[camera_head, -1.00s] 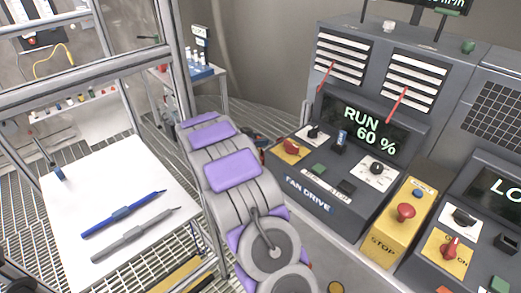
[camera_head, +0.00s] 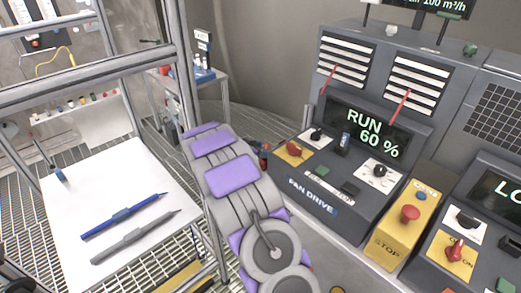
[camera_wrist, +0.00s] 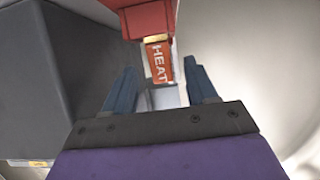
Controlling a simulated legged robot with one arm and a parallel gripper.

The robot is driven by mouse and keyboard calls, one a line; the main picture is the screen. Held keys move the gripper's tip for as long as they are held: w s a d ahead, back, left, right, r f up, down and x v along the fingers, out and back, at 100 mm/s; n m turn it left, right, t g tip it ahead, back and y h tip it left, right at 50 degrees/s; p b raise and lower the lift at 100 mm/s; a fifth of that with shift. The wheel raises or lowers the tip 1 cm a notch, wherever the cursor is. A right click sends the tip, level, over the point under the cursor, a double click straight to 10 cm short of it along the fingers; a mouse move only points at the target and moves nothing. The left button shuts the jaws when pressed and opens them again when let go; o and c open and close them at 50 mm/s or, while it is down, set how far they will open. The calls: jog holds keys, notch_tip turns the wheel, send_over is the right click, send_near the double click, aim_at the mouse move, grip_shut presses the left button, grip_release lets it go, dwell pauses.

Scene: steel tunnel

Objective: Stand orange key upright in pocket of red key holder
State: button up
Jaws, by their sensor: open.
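In the wrist view, an orange-red tag lettered "HEAT" (camera_wrist: 159,68), apparently the orange key, shows between the two blue fingers of my gripper (camera_wrist: 163,64). The fingers are spread, with a gap on each side of the tag. A gold band joins the tag to a red block (camera_wrist: 148,18) at the top of the view, apparently the red key holder. Whether the key sits in a pocket there cannot be told. A pale piece (camera_wrist: 165,97) shows below the tag. In the head view my arm hides most of this area, and no key can be made out.
The grey fan-drive console (camera_head: 335,180) stands right of my arm, with a yellow stop box (camera_head: 390,247) beside it. A white table (camera_head: 85,185) with blue and grey pens stands at the left, behind a metal frame. A small shelf with bottles (camera_head: 205,75) stands behind.

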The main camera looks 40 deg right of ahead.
jog(key=shift+r+p, duration=0.25)
jog(key=shift+p, duration=0.05)
jog(key=p+v, duration=0.3)
jog(key=v, duration=0.8)
